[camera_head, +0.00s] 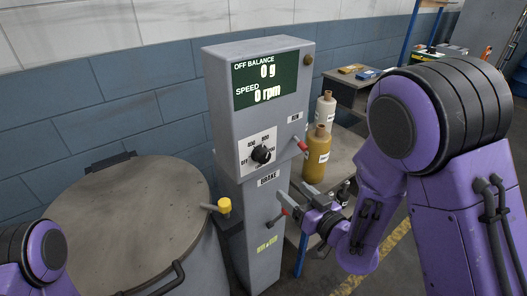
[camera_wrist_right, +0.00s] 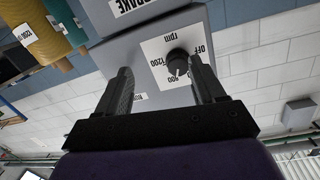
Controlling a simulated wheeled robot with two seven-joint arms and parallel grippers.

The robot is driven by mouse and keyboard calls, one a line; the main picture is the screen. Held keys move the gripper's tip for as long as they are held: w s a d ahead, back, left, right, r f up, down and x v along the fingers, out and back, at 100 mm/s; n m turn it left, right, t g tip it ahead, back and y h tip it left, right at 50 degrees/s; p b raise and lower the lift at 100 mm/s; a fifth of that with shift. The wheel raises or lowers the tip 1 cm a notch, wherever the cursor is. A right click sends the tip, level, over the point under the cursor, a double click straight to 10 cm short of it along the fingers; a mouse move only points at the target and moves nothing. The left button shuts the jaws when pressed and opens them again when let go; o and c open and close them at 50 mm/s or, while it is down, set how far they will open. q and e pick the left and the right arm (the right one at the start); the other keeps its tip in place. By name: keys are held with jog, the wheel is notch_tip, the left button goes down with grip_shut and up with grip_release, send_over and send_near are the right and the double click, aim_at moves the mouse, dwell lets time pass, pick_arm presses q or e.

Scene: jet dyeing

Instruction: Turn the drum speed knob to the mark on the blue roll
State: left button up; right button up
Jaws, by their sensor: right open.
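The drum speed knob (camera_head: 261,154) is black, on a white dial plate on the front of a grey control post. Its display reads 0 rpm. In the right wrist view the knob (camera_wrist_right: 178,62) appears between my fingers, nearer the right one, with a gap in front of it. My right gripper (camera_head: 279,206) is open and empty, below and right of the knob in the head view; its fingers (camera_wrist_right: 160,72) frame the dial. A teal roll (camera_wrist_right: 66,18) shows partly at the wrist view's top left; its mark is not readable. My left gripper is out of view.
A red-tipped RUN lever (camera_head: 301,144) sticks out right of the knob. A yellow handle (camera_head: 222,206) stands by the large round lid (camera_head: 130,220) at left. A labelled ochre roll (camera_head: 317,150) and a cream roll (camera_head: 326,107) stand on the table behind the post.

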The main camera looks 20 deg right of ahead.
jog(key=n+t+y, duration=0.1)
jog(key=y, duration=0.1)
send_near(266, 160)
jog(key=p+x, duration=0.2)
jog(key=x, duration=0.2)
jog(key=p+x, duration=0.2)
jog(key=x, duration=0.2)
jog(key=shift+w+a+r, duration=0.1)
jog(key=shift+r, duration=0.15)
jog(key=shift+w+a+f, duration=0.1)
jog(key=shift+w+a, duration=0.15)
jog(key=shift+w, duration=0.35)
jog(key=shift+w+f, duration=0.1)
jog(key=c, duration=1.1)
jog(key=shift+o, duration=0.2)
